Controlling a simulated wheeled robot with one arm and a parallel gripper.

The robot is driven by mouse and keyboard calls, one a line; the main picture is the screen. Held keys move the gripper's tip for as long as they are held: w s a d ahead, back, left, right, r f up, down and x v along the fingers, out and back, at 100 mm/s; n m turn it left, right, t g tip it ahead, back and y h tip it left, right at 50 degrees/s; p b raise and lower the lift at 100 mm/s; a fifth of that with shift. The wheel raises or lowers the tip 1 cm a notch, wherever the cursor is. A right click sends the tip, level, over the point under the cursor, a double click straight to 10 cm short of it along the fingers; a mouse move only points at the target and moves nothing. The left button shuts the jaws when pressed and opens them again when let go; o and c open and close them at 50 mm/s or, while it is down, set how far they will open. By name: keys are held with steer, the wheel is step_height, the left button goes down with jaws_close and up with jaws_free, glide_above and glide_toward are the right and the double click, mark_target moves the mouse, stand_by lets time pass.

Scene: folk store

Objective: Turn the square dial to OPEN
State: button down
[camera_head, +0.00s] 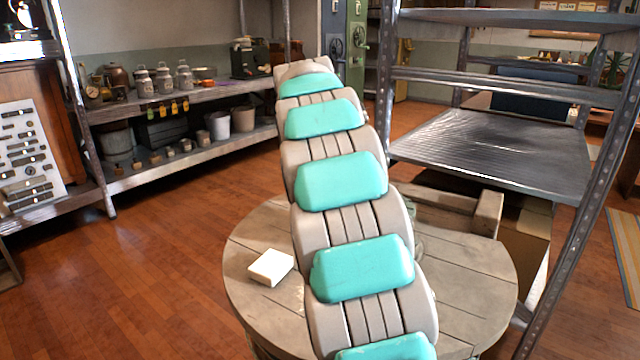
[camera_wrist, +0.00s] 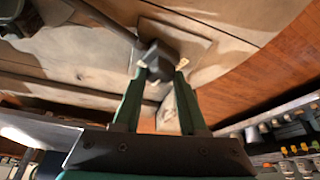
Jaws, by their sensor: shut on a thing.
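In the wrist view, the square dial (camera_wrist: 163,58) is a small dark block-like knob standing on a plate (camera_wrist: 200,47) on a pale wooden surface. My gripper (camera_wrist: 160,76) has its two green fingers on either side of the knob and is shut on it. I cannot read any OPEN mark or tell which way the dial points. In the head view, my own arm hides the dial and my gripper.
A round wooden table (camera_head: 465,290) stands beneath my arm, with a small white block (camera_head: 270,267) on it. A metal rack (camera_head: 490,150) stands to the right. Shelves with pots and jars (camera_head: 190,90) line the left wall. The wooden floor at left is clear.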

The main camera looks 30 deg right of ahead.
steer(key=shift+n, duration=0.3)
steer(key=n+t+y, duration=0.1)
steer(key=n, duration=0.2)
steer(key=shift+n, duration=0.4)
steer(key=n+y, duration=0.1)
steer(key=n, duration=0.3)
steer(key=shift+d+n+t+y+p, duration=0.15)
steer(key=shift+n+t+y+p, duration=0.15)
steer(key=shift+t+y+p, duration=0.1)
steer(key=n+y, duration=0.1)
steer(key=n, duration=0.3)
steer(key=shift+d+y+p, duration=0.15)
steer(key=shift+y+p, duration=0.2)
steer(key=shift+y, duration=0.05)
steer(key=n+g+y+p, duration=0.1)
steer(key=n, duration=0.3)
steer(key=shift+d+n, duration=0.1)
steer(key=shift+n, duration=0.2)
steer(key=shift+y, duration=0.3)
steer(key=shift+c, duration=2.2)
jaws_free()
